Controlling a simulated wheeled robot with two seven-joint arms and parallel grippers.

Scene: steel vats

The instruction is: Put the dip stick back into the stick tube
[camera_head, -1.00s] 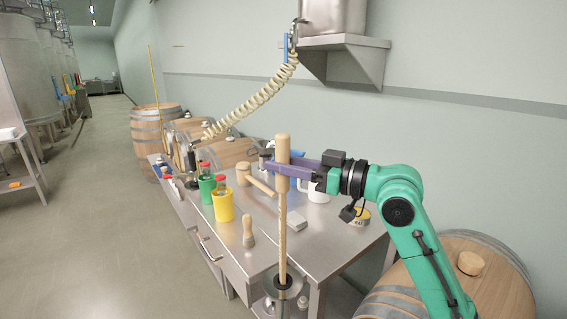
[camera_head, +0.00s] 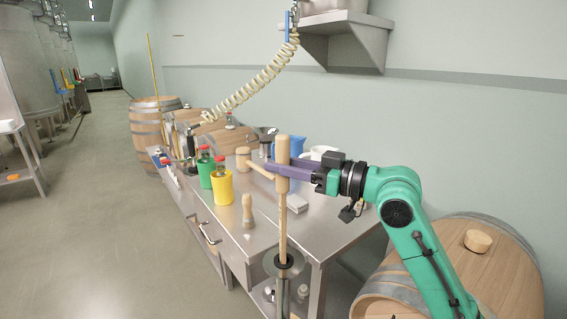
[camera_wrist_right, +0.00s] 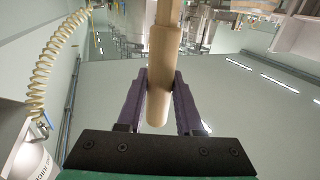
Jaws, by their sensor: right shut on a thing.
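The wooden dip stick (camera_head: 283,222) stands upright in the head view, with a thicker handle at its top. My right gripper (camera_head: 282,171) is shut around this handle; the right wrist view shows both fingers (camera_wrist_right: 159,85) pressed against the handle (camera_wrist_right: 162,70). The stick's lower end disappears at the dark mouth of the stick tube (camera_head: 283,292), which has a round steel flange at the table's near end. The stick appears to be inside the mouth; how deep is hidden. My left gripper is not in view.
Open floor lies at left.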

